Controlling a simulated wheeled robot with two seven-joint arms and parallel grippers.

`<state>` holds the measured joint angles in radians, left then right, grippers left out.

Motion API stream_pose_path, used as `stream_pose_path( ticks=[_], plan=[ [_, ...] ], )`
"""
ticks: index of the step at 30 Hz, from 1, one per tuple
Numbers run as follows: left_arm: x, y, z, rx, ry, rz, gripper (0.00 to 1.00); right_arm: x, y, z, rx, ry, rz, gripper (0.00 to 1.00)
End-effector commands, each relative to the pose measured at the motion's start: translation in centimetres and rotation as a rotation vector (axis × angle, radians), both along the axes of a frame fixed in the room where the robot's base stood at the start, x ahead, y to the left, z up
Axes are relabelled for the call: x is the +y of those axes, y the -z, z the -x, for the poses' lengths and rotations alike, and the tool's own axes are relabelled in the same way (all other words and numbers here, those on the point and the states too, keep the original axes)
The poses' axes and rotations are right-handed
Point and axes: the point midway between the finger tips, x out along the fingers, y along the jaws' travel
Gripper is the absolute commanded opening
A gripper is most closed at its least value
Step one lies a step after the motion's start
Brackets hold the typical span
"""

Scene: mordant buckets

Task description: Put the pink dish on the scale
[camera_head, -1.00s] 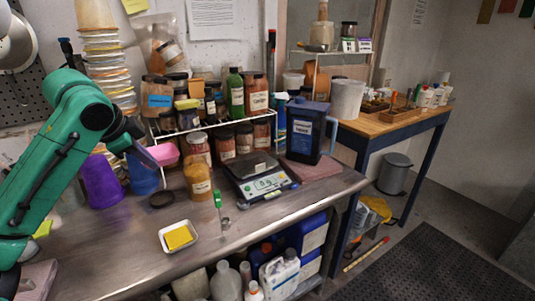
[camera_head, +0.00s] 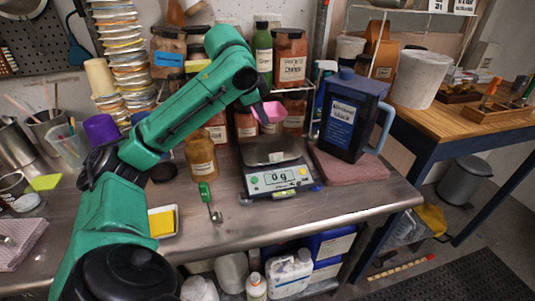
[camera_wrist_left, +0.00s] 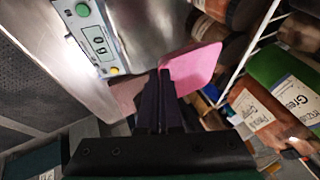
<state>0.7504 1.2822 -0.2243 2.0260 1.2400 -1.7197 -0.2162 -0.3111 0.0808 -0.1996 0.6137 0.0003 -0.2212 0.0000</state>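The pink dish (camera_head: 269,112) is held in my left gripper (camera_head: 258,104), above the back of the scale. In the left wrist view the pink dish (camera_wrist_left: 193,68) sits at the tips of the dark fingers (camera_wrist_left: 160,95), which are closed on its edge. The scale (camera_head: 271,168) stands on the steel bench with a bare metal plate, and its display reads 0 g. The scale also shows in the left wrist view (camera_wrist_left: 118,58), with the dish apart from its plate. My right gripper is in neither view.
A dark blue jug (camera_head: 348,115) stands on a reddish slab (camera_head: 345,166) right of the scale. Jars on a wire rack (camera_head: 289,57) are close behind. An amber jar (camera_head: 201,155), a green-handled tool (camera_head: 207,196) and a white tray (camera_head: 163,220) are to the left.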

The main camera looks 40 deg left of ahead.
Motion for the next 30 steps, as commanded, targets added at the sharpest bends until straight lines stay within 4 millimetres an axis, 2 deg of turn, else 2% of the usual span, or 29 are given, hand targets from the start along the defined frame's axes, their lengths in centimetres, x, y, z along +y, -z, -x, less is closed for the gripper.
stream_pose_path(
  ticks=[1,3,8,12,24,25,30],
  plan=[
    [0.0,2.9,0.1,0.008,0.0,-0.003,0.0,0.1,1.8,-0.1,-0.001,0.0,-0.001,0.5],
    [0.0,4.9,0.0,0.005,0.0,-0.002,0.0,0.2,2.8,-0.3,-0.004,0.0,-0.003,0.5],
    [0.0,7.2,0.0,0.001,0.001,0.0,0.0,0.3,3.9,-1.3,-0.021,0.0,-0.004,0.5],
    [-0.1,9.9,0.0,0.002,0.002,0.001,0.0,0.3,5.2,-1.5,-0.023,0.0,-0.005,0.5],
    [-0.1,10.4,-0.1,-0.001,0.002,0.001,0.0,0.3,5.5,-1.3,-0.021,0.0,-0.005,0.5],
    [0.0,10.3,-0.1,-0.001,0.002,0.001,0.13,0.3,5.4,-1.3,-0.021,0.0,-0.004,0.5],
    [0.0,10.2,-0.1,-0.002,0.001,0.001,0.14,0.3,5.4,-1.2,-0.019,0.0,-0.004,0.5]
  ],
)
